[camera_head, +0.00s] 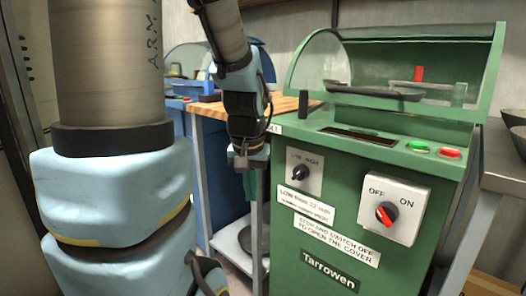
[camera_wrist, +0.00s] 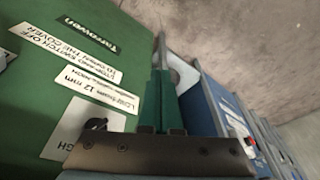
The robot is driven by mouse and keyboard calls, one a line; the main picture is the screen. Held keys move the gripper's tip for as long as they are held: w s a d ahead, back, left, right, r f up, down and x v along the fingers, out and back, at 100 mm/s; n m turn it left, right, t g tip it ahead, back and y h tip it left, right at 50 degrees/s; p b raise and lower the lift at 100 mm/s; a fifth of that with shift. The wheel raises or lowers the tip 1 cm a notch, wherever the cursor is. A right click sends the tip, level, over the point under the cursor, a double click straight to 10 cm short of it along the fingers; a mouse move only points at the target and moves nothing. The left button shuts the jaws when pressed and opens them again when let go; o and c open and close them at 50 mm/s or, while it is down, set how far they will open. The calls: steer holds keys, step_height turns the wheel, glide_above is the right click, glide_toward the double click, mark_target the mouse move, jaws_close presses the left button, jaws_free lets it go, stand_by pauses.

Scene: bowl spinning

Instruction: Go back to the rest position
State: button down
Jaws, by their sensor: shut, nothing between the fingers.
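My gripper (camera_head: 249,186) hangs fingers-down in the head view, just left of the green machine's front. Its two green fingers are together with nothing between them; they also show in the wrist view (camera_wrist: 161,100). The green machine (camera_head: 320,240), labelled Tarrowen, stands right of my gripper. Its front carries a LOW/HIGH knob (camera_head: 301,172) and an OFF/ON switch (camera_head: 386,213) with a red pointer. Which setting the pointer marks is hard to tell. My gripper appears apart from the machine front.
A clear-windowed hood (camera_head: 425,32) tops the machine, with green (camera_head: 419,146) and red (camera_head: 450,153) buttons below it. A wooden-topped table (camera_head: 285,103) and a blue machine (camera_head: 187,58) stand behind my arm. A metal table (camera_head: 507,160) is at the right edge.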

steer(key=s+a+f+n+g+b, duration=0.1)
steer(key=s+a+f, duration=0.3)
steer(key=f, duration=0.2)
step_height(320, 180, up, 26)
steer(key=p, duration=2.6)
steer(key=shift+r, duration=0.15)
